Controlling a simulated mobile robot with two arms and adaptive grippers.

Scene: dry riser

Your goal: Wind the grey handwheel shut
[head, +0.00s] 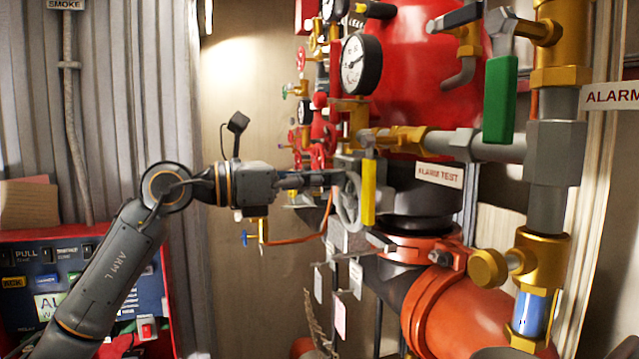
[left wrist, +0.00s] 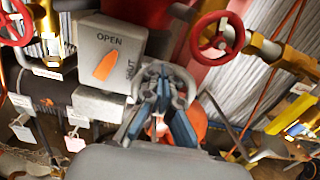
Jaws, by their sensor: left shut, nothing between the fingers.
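The grey handwheel (head: 349,207) is seen nearly edge-on in the head view, right of my left gripper (head: 334,178). My left arm comes in from the left and its fingers point right, at the upper part of the wheel. In the left wrist view the blue-and-grey fingers (left wrist: 163,98) are together, with no object between them. They overlap the handwheel (left wrist: 182,76), so I cannot tell whether they touch it. A grey indicator box (left wrist: 112,47) beside it reads OPEN and SHUT and has a slanted orange pointer (left wrist: 106,65). My right gripper is out of view.
A yellow lever (head: 369,192) hangs close to the wheel's right. Red handwheels (left wrist: 217,35), gauges (head: 361,64) and brass pipework crowd around and above. Tags (head: 340,312) hang below. A red alarm panel (head: 60,235) stands at the left.

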